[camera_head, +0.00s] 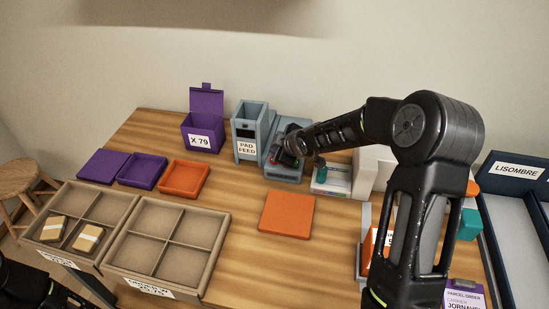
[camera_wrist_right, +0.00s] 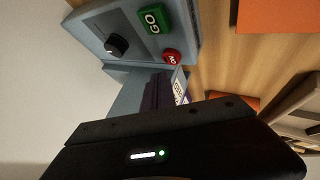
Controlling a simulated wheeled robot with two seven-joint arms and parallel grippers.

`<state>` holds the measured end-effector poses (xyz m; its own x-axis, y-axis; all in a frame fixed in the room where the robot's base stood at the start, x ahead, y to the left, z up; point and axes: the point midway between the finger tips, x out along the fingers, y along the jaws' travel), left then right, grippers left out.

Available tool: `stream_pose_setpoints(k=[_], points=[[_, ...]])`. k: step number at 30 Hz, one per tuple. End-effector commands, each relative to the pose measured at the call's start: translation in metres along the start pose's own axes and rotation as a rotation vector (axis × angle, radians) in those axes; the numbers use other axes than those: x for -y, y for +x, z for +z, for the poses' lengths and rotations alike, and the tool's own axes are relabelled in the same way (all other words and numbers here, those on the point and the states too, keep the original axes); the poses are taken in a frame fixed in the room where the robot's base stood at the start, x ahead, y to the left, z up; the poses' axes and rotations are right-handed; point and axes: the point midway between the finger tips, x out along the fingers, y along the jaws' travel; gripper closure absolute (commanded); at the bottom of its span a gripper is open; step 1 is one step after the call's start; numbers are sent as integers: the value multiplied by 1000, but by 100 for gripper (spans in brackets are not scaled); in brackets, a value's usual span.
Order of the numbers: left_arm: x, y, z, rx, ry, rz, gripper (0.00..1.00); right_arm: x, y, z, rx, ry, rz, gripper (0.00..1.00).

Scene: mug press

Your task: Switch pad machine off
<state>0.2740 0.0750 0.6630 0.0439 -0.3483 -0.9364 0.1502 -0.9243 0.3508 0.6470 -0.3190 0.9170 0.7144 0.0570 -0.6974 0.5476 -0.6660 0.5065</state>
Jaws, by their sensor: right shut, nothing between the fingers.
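The pad machine (camera_head: 293,127) is blue-grey and stands at the back of the table, beside the tall pad feed hopper (camera_head: 250,118). My right gripper (camera_head: 284,158) is shut and empty at the machine's front, partly covering it. In the right wrist view the machine's panel (camera_wrist_right: 85,22) carries a green GO button (camera_wrist_right: 153,19), a small red button (camera_wrist_right: 172,57) and a black knob (camera_wrist_right: 116,46). The fingertips are not clear there, so I cannot tell whether they touch the panel. Part of my left arm shows at the lower left, without its gripper.
A purple X 79 box (camera_head: 201,135) stands left of the hopper. Purple and orange trays (camera_head: 185,177), an orange pad (camera_head: 287,214) and two divided crates (camera_head: 165,245) lie in front. A white box (camera_head: 331,181) is close right of the machine.

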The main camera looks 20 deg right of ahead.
Motion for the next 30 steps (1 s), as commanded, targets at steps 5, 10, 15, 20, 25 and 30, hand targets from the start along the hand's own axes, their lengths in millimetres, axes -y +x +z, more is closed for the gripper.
stream_pose_setpoints(k=[5,10,15,20,25,30], points=[[-7,-17,0,0,0,0,25,-13,-16,-12,-1,0,2,100],[-12,-31,0,0,0,0,25,-22,-29,-22,-1,0,1,100],[-15,-40,0,0,0,0,25,-28,-38,-28,0,0,0,100],[-15,-40,0,0,0,0,25,-28,-39,-28,0,0,0,100],[-15,-40,0,0,0,0,25,-28,-38,-28,0,0,0,100],[-15,-40,0,0,0,0,25,-28,-38,-28,0,0,0,100]])
